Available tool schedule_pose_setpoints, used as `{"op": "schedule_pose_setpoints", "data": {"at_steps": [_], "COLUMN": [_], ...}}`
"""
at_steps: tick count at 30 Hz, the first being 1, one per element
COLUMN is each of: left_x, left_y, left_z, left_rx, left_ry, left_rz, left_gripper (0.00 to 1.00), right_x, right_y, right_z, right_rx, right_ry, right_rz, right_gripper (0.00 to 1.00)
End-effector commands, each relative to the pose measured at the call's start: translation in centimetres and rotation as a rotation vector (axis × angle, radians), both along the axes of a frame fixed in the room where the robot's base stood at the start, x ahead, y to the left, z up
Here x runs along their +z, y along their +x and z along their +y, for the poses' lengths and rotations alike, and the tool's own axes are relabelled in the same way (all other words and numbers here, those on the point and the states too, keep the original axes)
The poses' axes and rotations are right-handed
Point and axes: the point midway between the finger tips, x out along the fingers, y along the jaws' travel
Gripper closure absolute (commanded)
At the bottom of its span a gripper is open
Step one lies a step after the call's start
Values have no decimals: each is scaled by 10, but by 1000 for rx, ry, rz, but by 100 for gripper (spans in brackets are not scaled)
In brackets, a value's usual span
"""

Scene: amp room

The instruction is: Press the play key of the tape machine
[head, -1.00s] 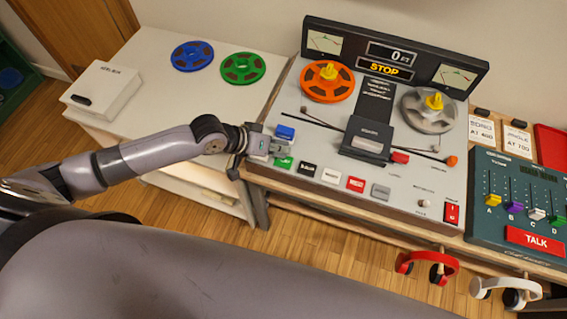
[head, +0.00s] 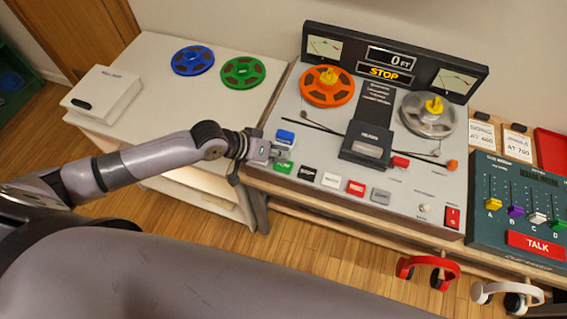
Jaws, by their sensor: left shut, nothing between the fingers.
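The tape machine (head: 400,187) stands at the centre right, with an orange reel (head: 328,87) and a grey reel (head: 410,118). Its display (head: 384,72) reads STOP, and the counter above reads 0 FT. Along its front edge is a row of keys: green (head: 284,166), black (head: 308,173), white (head: 331,180), red (head: 356,187) and grey (head: 381,195). A blue key (head: 285,135) sits behind the green one. The key lettering is too small to read. My left gripper (head: 284,153) is shut and empty, over the machine's left end between the blue and green keys. I cannot tell whether it touches either. My right gripper is not in view.
A white table at the left holds a blue reel (head: 193,60), a green reel (head: 243,72) and a white box (head: 101,92). A mixer (head: 515,205) with a red TALK button stands at the right. Red headphones (head: 429,268) and white headphones (head: 507,294) hang at the front edge.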

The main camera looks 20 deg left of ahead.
Motion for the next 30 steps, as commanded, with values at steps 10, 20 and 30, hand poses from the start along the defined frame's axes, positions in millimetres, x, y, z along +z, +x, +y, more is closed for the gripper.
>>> {"op": "schedule_pose_setpoints", "data": {"at_steps": [10,20,30], "left_x": [0,-7,-8], "left_y": [0,0,0], "left_z": [0,0,0], "left_rx": [0,0,0], "left_ry": [0,-1,0], "left_rz": [0,0,0], "left_gripper": [100,100,100], "right_x": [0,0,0], "right_y": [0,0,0], "right_z": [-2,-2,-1], "right_rx": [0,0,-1], "right_ry": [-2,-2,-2], "right_rz": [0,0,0], "right_gripper": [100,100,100]}}
